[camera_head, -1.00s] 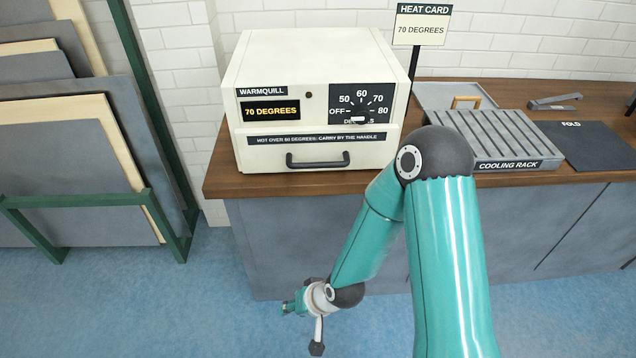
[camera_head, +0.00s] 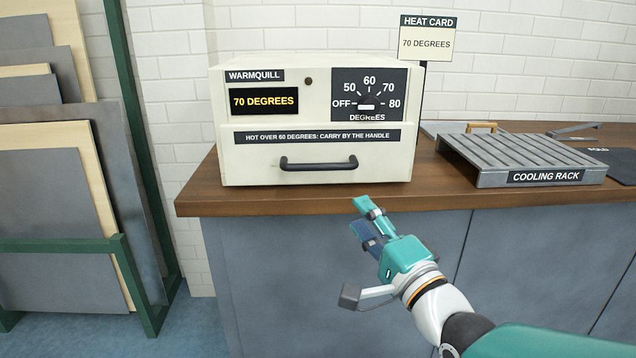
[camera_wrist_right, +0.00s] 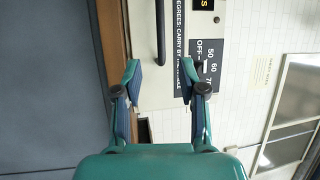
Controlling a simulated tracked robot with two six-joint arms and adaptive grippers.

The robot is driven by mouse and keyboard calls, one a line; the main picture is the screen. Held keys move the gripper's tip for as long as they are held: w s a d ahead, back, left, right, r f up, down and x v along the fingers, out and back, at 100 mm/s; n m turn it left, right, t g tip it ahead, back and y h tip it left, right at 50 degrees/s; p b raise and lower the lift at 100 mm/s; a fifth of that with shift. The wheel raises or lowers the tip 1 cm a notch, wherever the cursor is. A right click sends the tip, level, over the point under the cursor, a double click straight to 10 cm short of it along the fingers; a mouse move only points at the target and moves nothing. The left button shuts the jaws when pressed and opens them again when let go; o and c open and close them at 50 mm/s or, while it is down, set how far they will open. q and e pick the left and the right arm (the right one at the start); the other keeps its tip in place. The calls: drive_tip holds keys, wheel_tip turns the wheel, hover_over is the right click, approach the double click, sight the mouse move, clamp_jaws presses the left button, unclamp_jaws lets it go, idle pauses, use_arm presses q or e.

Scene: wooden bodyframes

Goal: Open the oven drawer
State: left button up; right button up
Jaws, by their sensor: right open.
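The cream oven (camera_head: 318,120) stands on the wooden counter in the head view. Its display reads 70 DEGREES. Its drawer (camera_head: 240,165) looks shut, with a dark bar handle (camera_head: 318,164) across the front. My right gripper (camera_head: 361,216) is open and empty, below and slightly right of the handle, in front of the counter edge and apart from the oven. My left gripper is not in view.
The wooden counter (camera_head: 280,202) has a grey cooling rack (camera_head: 520,158) at right, with a wooden-handled tray (camera_head: 482,127) behind it. A heat card (camera_head: 427,38) on a post stands beside the oven. A green rack (camera_head: 60,244) with panels stands at left.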

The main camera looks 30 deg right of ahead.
sight(319, 168)
drive_tip(key=x, duration=1.6)
drive_tip(key=shift+w+a, duration=0.1)
drive_tip(key=shift+w, duration=0.15)
clamp_jaws()
drive_tip(key=shift+f, duration=0.1)
drive_tip(key=shift+a, duration=0.1)
